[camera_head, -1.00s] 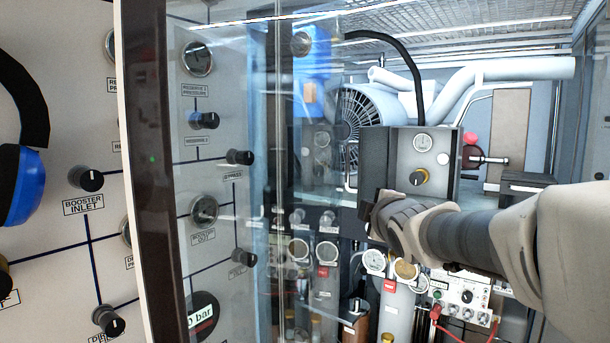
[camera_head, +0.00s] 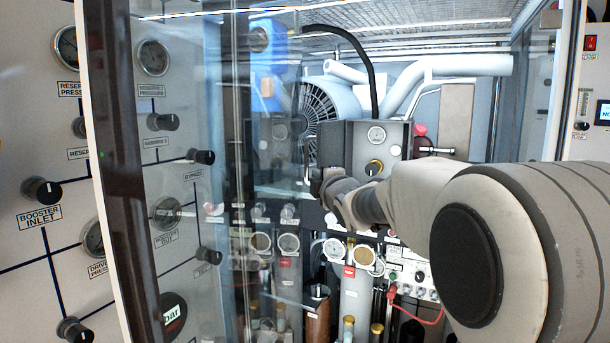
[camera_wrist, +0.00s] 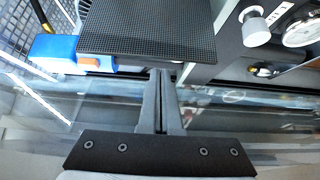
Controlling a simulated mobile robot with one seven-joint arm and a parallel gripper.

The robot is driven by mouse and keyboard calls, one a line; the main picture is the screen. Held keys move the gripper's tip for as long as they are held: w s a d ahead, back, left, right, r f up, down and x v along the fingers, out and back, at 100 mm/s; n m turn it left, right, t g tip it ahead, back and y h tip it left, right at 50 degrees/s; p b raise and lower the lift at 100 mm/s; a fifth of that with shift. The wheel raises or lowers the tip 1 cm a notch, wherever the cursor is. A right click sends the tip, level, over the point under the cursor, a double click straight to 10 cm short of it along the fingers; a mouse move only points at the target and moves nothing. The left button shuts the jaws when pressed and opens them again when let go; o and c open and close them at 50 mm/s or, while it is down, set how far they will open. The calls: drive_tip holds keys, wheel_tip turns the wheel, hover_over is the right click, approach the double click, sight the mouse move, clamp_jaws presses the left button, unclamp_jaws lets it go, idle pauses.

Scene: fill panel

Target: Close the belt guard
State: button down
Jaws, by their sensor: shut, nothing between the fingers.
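A black perforated panel (camera_wrist: 150,28), which looks to be the belt guard, fills the top middle of the wrist view. In the head view, a dark panel (camera_head: 333,148) stands at the left side of a grey gauge box, edge-on to the camera; it is likely the same panel. My gripper (camera_head: 318,183) is in front of its lower part. In the wrist view my gripper (camera_wrist: 160,75) is shut and empty, its fingertips by the panel's lower edge. I cannot tell whether they touch. A black fan grille (camera_head: 322,108) shows behind, partly hidden by the panel.
A clear door with a brown edge (camera_head: 115,170) stands open at left, in front of a panel of knobs and gauges. The gauge box (camera_head: 378,135) is beside my gripper. A blue unit (camera_head: 275,55) is at left behind the clear door. Bottles and gauges stand below.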

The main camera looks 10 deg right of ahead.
sight(323, 157)
drive_tip(key=shift+w+a+p, duration=0.15)
drive_tip(key=shift+w+p, duration=0.1)
drive_tip(key=shift+w, duration=0.65)
drive_tip(key=shift+w+a+p, duration=0.1)
drive_tip(key=shift+w+p, duration=0.1)
drive_tip(key=shift+w, duration=0.7)
drive_tip(key=shift+d, duration=0.1)
